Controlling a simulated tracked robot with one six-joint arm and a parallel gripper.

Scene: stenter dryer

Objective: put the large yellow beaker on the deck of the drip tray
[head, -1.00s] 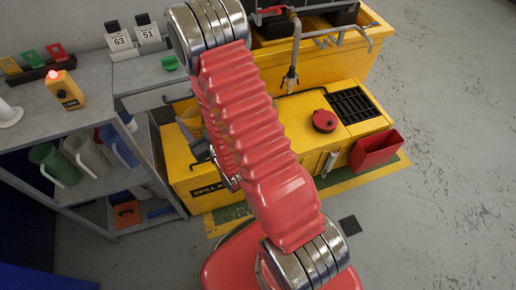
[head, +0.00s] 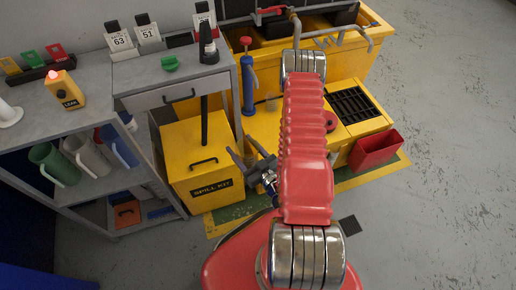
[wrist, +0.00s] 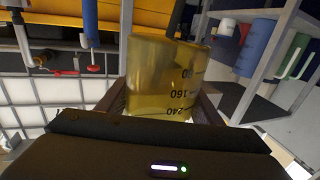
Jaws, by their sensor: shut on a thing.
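The large yellow beaker (wrist: 165,78) is see-through with black volume marks. In the wrist view it sits between my gripper's jaws, which are shut on it. In the head view my gripper (head: 248,155) is beside the yellow spill kit box, left of my arm; I cannot make out the beaker clearly between its jaws there. The yellow drip tray unit (head: 378,125) stands behind and to the right of my gripper. It has a black grate (head: 355,104) set in its top, and my arm hides part of its deck.
A small clear vessel (head: 271,102) and a blue pump with a red knob (head: 248,84) stand near the deck's left end. A red round object (head: 330,121) is partly behind my arm. The spill kit box (head: 202,160) is left. A red bin (head: 375,149) hangs in front.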

